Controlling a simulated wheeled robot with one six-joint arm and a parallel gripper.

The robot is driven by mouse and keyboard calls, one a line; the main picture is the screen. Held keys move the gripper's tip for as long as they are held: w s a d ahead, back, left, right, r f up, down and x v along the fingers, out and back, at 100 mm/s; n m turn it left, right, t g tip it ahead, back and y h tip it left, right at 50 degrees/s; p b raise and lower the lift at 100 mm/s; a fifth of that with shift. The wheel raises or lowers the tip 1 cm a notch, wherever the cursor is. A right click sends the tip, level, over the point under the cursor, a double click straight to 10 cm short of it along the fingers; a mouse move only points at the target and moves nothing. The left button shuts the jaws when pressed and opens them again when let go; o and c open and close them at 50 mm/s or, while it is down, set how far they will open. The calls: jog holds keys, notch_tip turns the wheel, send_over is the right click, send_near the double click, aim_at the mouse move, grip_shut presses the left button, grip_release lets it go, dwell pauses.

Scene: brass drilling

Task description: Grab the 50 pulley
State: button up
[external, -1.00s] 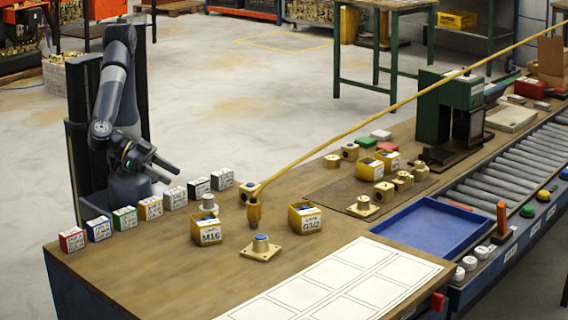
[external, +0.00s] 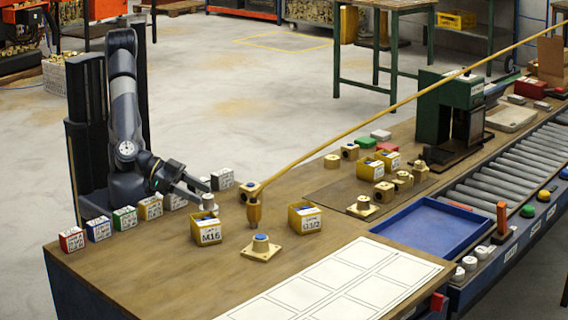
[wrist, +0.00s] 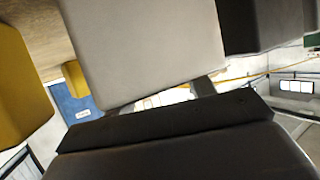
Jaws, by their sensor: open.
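My gripper (external: 203,192) is open in the external view, low over the table's near-left part. Its fingers are beside a small grey stepped round piece (external: 209,202), which may be the pulley. Whether they touch it or stand around it I cannot tell. No marking "50" is readable on any piece. In the wrist view, a large pale grey surface (wrist: 145,50) fills the upper middle, very close; I cannot tell for sure what it is. Dark gripper parts cover the bottom of that view.
Several labelled boxes, such as the red one (external: 72,239), line the table's left edge, partly behind my gripper. Yellow bins M16 (external: 207,236) and G1/2 (external: 304,223) stand to the right. A brass flanged part (external: 261,252) lies in front. A blue tray (external: 425,225) is farther right.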

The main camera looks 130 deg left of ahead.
jog(key=shift+x, duration=0.75)
jog(key=shift+c, duration=0.3)
jog(key=c, duration=1.1)
